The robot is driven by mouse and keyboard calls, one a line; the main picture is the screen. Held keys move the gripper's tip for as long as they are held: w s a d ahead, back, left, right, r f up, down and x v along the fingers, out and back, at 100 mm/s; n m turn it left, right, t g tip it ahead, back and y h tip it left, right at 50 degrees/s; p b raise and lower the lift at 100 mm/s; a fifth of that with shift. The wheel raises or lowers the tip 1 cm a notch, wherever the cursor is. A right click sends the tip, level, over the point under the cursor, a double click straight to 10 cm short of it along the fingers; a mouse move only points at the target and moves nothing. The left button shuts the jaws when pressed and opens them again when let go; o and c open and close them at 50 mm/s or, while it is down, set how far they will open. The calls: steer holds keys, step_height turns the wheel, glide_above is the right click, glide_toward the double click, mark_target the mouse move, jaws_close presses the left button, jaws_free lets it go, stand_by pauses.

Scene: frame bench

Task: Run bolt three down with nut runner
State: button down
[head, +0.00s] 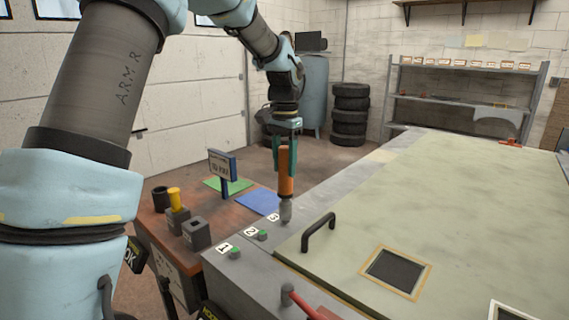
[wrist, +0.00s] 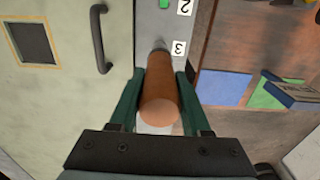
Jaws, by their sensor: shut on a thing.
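My gripper (head: 285,140) is shut on the orange nut runner (head: 286,172), which hangs upright with its grey socket end down. In the wrist view the nut runner (wrist: 160,105) sits between the green fingers of my gripper (wrist: 160,90). Its socket is over the spot beside the label 3 (head: 273,217), on the grey frame edge (head: 262,262). Bolt three itself is hidden by the socket, and I cannot tell whether they touch. Bolt one (head: 235,253) and bolt two (head: 263,235) show green tops beside their labels.
A pale green panel with a black handle (head: 318,232) lies right of the bolt row. A red handle (head: 300,302) is at the front. Left, a brown table holds a yellow-handled tool (head: 175,198), a grey block (head: 196,234), a sign (head: 222,166), and green (head: 228,186) and blue mats (head: 258,202).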

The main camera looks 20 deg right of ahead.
mark_target(284, 148)
steer(key=shift+f, duration=0.35)
steer(key=shift+f+p, duration=0.15)
steer(key=shift+p, duration=0.15)
stand_by(1.9)
steer(key=shift+r+p, duration=1.85)
steer(key=shift+r, duration=1.3)
